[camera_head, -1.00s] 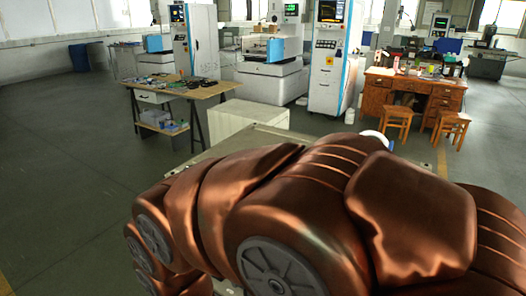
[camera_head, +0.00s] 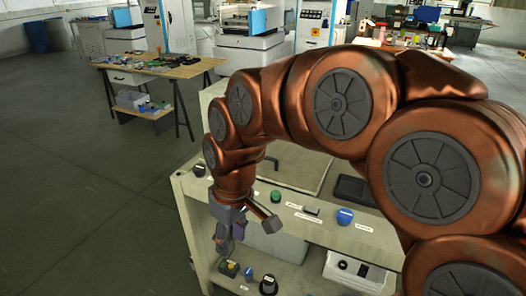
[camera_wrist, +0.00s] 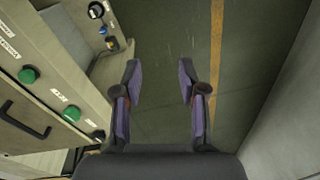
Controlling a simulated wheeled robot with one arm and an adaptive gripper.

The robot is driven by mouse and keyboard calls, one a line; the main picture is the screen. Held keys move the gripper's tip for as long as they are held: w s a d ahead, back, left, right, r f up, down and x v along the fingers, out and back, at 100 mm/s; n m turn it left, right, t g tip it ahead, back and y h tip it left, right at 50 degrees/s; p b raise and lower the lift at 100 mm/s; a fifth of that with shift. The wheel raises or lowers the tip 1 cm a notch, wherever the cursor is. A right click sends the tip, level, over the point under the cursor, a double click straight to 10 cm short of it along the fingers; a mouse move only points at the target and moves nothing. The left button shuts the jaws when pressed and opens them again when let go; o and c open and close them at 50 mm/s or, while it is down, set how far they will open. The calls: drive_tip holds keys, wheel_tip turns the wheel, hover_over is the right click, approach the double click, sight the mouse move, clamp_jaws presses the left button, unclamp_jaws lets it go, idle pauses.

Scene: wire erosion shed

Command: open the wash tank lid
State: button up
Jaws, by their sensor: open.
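A beige bench unit (camera_head: 185,190) stands in front of me in the head view, with labelled knobs and buttons along its front rail. A pale flat panel on its top (camera_head: 295,165) is partly hidden behind my arm; I cannot tell if it is the wash tank lid. In the wrist view, a black bar handle (camera_wrist: 27,122) sits on a beige surface at the left; I cannot tell if it belongs to the lid. My gripper (camera_wrist: 160,80) is open and empty, fingers apart over the floor. In the head view my gripper (camera_head: 226,238) points down by the unit's front left.
The front rail has a green knob (camera_head: 275,196) and a blue one (camera_head: 344,215). A white box (camera_head: 358,271) and small knobbed items sit on the lower shelf. A worktable (camera_head: 160,68) stands behind, left. Floor at left is clear.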

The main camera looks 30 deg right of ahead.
drive_tip(key=w+d+r+n+t, duration=0.1)
drive_tip(key=w+d, duration=0.2)
drive_tip(key=w, duration=0.4)
drive_tip(key=w+d+r+n+t+y+p, duration=0.1)
drive_tip(key=w+d, duration=0.3)
drive_tip(key=w, duration=0.3)
drive_tip(key=w+d+r+n+t, duration=0.1)
drive_tip(key=w+d, duration=0.2)
drive_tip(key=w, duration=0.4)
drive_tip(key=w+d+f+t+h+p, duration=0.15)
drive_tip(key=w+d, duration=0.25)
drive_tip(key=d, duration=0.6)
drive_tip(key=w+d+f, duration=0.3)
drive_tip(key=d, duration=0.6)
drive_tip(key=shift+d+p+x, duration=0.2)
drive_tip(key=shift+p+x, duration=1.05)
drive_tip(key=shift+x, duration=2.55)
drive_tip(key=shift+w+r, duration=0.1)
drive_tip(key=shift+w, duration=0.1)
drive_tip(key=shift+c, duration=0.3)
clamp_jaws()
